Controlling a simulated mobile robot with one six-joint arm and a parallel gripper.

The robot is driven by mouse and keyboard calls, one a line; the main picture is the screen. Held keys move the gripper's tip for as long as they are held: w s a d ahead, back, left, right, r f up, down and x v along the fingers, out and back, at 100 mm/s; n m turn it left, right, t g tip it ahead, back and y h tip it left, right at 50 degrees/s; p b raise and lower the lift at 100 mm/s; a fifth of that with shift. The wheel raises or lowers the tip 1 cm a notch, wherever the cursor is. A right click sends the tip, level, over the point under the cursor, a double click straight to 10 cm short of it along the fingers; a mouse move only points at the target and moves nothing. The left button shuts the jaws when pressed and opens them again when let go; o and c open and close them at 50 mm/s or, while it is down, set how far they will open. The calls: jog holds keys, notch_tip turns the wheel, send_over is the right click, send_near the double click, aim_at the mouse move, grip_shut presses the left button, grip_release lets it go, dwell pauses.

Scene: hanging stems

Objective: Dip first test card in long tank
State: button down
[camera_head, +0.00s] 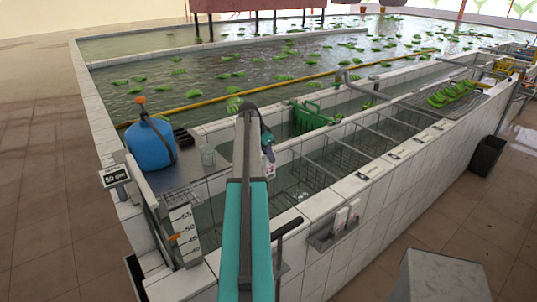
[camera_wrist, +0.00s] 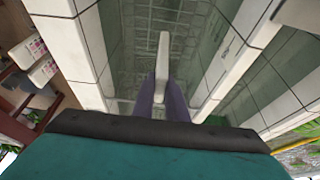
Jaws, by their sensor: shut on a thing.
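My gripper (camera_head: 267,146) is shut on a white test card (camera_head: 269,168) in the head view. In the wrist view the gripper's purple fingers (camera_wrist: 164,88) pinch the card (camera_wrist: 163,58), seen nearly edge-on. The card hangs over the long tank, a narrow white-tiled trough whose rim (camera_head: 322,201) runs away to the right. Tiled walls (camera_wrist: 82,30) and water show below the card in the wrist view. I cannot tell whether its lower edge touches the water.
More white cards (camera_head: 341,218) stand in a holder on the tank's outer wall. Bars cross the tank. A green crate (camera_head: 309,115) sits beyond my gripper. A large pool with floating leaves lies behind.

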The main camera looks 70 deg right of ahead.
notch_tip(320, 180, down, 18)
jog(key=b, duration=0.6)
dwell(1.1)
jog(key=shift+f, duration=0.1)
dwell(1.4)
jog(key=shift+r+p, duration=4.7)
jog(key=shift+r, duration=8.85)
